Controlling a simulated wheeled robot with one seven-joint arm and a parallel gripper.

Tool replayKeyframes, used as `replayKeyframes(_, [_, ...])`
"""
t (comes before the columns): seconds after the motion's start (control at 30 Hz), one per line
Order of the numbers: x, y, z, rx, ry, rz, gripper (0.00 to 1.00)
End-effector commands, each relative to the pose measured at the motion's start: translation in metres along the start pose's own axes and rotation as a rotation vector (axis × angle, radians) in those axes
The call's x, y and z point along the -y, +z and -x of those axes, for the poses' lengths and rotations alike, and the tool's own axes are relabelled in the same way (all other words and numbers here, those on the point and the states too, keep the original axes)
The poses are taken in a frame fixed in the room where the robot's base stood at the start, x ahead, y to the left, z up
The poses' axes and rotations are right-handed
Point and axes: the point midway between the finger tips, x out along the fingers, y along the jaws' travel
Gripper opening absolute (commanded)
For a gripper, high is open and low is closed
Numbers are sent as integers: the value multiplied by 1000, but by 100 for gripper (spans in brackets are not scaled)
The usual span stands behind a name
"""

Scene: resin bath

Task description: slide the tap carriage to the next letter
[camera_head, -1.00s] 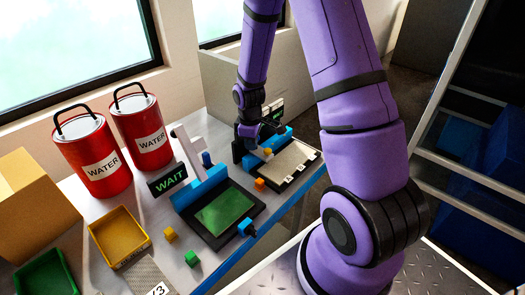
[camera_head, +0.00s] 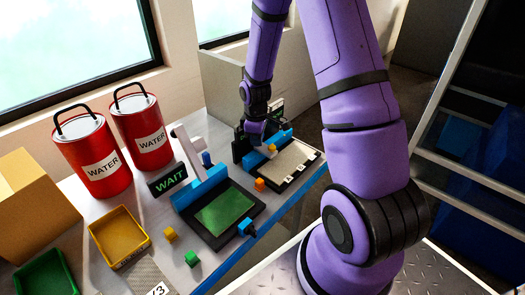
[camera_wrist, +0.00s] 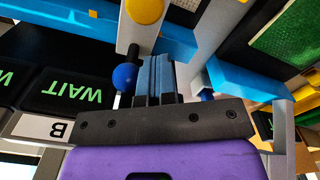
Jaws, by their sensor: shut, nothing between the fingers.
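My gripper (camera_wrist: 154,72) is shut and empty in the wrist view. Its fingers are just right of a round blue knob (camera_wrist: 125,77) on a dark stem, and I cannot tell whether they touch it. Behind them is a pale post with a yellow disc (camera_wrist: 145,9), which seems to be the tap carriage, in front of a blue rail (camera_wrist: 175,35). In the head view my gripper (camera_head: 254,138) is low over the far station's blue bar (camera_head: 271,143), by a small white part (camera_head: 271,149). Letter tags (camera_head: 289,177) line that grey bath's (camera_head: 291,160) front edge; my arm hides part of this station.
The nearer station has a WAIT sign (camera_head: 169,181), a white post (camera_head: 186,146) and a green bath (camera_head: 226,213). Two red WATER drums (camera_head: 92,157) stand at the back left. Yellow (camera_head: 119,239) and green trays and small cubes lie at the front left.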

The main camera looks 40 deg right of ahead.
Motion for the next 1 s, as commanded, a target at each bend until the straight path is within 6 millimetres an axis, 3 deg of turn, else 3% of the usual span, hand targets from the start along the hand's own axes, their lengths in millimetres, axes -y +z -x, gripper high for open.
replayKeyframes(1.0, [-23,13,0,-1,1,-1,0])
